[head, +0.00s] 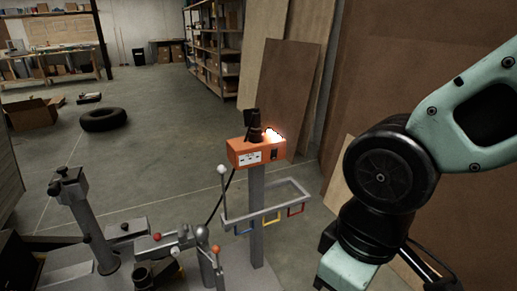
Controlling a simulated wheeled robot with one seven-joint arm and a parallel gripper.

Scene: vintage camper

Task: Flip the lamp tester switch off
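The lamp tester is an orange box (242,148) on top of a grey post in the head view. Its front carries a pale outlet plate (250,158) on the left and a dark switch (274,154) on the right. The switch is too small to tell which way it is tipped. A bright lamp glow (273,138) shows on top of the box, beside a dark upright fitting (255,126). My arm comes in from the right and bends down past the bottom edge. My gripper is outside the view.
A grey rack (292,186) with coloured hooks juts from the post below the box. Metal levers with ball knobs (222,169) stand to the left. Wooden panels (290,95) lean behind. A tyre (103,119) lies on open floor at the back left.

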